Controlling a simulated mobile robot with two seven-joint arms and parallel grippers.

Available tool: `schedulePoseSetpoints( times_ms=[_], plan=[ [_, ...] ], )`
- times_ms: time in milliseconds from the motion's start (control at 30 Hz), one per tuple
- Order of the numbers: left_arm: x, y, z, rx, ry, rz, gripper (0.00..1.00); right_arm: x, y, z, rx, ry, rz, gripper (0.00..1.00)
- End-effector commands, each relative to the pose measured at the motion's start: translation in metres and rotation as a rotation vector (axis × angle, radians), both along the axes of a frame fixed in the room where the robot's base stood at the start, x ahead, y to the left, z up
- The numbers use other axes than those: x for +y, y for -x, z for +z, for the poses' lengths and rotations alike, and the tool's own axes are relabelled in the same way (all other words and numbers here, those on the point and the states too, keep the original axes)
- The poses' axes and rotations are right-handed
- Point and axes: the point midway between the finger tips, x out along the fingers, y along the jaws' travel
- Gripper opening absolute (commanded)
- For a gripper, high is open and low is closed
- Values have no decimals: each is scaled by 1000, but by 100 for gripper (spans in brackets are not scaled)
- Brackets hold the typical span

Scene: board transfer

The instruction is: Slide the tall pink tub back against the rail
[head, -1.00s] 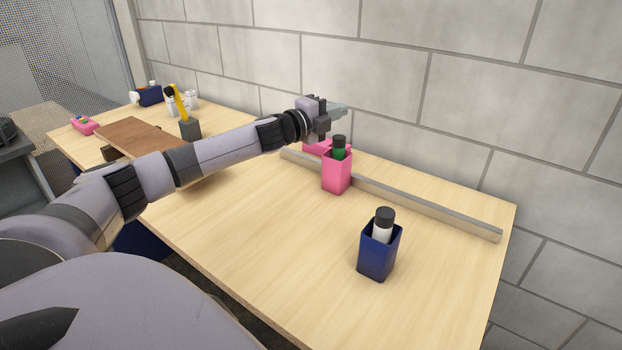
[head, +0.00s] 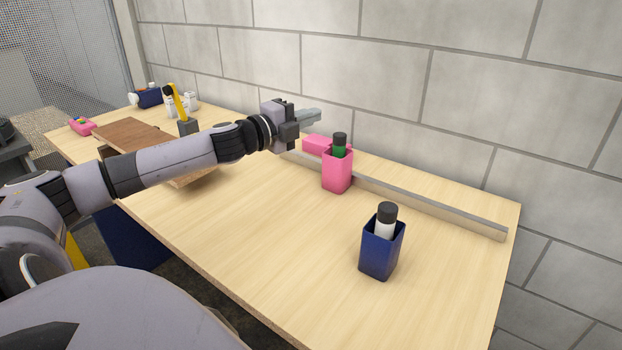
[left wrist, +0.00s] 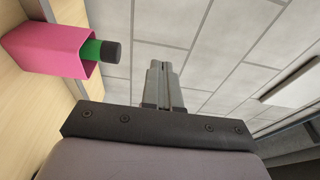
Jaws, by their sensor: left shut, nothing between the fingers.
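The tall pink tub (head: 337,176) stands upright on the table, close to the front face of the rail (head: 432,205); I cannot tell whether they touch. A green bottle with a black cap (head: 339,148) stands in it. The tub (left wrist: 46,52) and bottle (left wrist: 102,50) also show in the left wrist view, at upper left. My left gripper (head: 313,116) is shut and empty, raised above the table to the left of the tub and apart from it. Its closed fingers also show in the left wrist view (left wrist: 160,82). My right gripper is not in view.
A dark blue tub (head: 380,250) with a white, black-capped bottle stands in front. A low pink object (head: 316,144) sits behind the rail. A brown board (head: 133,139), a small pink box (head: 82,126) and a yellow-handled tool (head: 178,100) are at left. A block wall (head: 460,90) backs the table.

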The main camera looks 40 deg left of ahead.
Motion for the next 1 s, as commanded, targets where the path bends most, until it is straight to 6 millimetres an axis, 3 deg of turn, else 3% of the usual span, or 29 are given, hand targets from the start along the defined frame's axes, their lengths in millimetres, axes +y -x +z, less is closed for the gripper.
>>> schedulePoseSetpoints(
  times_ms=[67,800,1000],
  plan=[
    [0,5,-2,4,-3,-2,0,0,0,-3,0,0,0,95],
    [0,4,-151,2,1,1,0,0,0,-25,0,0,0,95],
    [-1,-4,-150,0,-2,-1,0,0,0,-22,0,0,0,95]
  ],
)
